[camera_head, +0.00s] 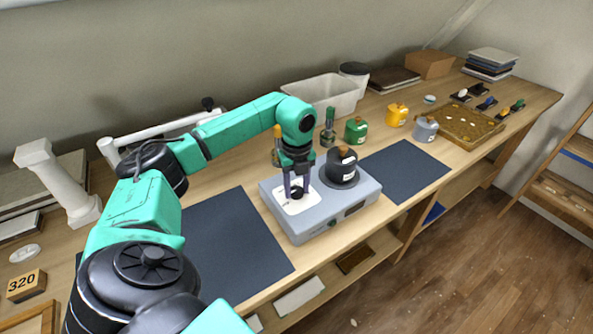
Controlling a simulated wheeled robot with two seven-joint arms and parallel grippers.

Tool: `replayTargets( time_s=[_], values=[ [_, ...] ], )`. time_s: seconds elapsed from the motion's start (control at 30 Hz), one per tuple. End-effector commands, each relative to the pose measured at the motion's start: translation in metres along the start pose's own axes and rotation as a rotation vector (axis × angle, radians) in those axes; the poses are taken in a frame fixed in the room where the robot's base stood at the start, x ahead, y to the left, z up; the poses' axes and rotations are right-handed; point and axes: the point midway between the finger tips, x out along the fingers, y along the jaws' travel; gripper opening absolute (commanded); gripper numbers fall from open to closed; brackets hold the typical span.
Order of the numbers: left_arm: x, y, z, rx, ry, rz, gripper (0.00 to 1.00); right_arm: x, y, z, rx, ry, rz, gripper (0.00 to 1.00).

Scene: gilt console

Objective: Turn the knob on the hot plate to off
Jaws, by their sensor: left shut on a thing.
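The hot plate (315,225) is a grey box near the front edge of the bench. Its black knob (297,192) sits on a white panel (292,206) on the left part of its top. My left gripper (296,189) points down from above, with its fingers shut on the knob, which they partly hide. The knob's pointer and the panel's marks are too small to read. A dark, round-bodied container (342,168) stands on the right part of the hot plate, close beside my left gripper. My right gripper is not in view.
Dark mats (228,245) lie left and right of the hot plate. A green bottle (328,128), a green jar (356,131) and a yellow jar (397,114) stand behind. A pale bin (320,95) stands farther back. A brown tray (455,125) lies at right.

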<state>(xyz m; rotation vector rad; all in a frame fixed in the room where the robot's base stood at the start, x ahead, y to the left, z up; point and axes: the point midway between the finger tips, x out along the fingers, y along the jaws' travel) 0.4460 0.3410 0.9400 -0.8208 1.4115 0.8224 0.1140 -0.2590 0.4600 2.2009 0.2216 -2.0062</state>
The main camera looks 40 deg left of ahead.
Motion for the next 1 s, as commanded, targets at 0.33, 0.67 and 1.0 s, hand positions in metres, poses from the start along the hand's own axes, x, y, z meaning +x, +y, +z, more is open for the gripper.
replayTargets(
  time_s=[0.33,0.67,1.0],
  values=[
    [-0.0051,-0.0026,0.0033,-0.194,-0.008,-0.013,0.0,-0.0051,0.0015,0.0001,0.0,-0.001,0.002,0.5],
    [-0.0049,-0.0029,0.0034,-0.244,-0.007,-0.014,0.0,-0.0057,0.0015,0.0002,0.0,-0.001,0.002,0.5],
    [-0.0048,-0.0027,0.0033,-0.244,-0.007,-0.013,0.63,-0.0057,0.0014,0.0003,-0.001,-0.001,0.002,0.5]
  ],
)
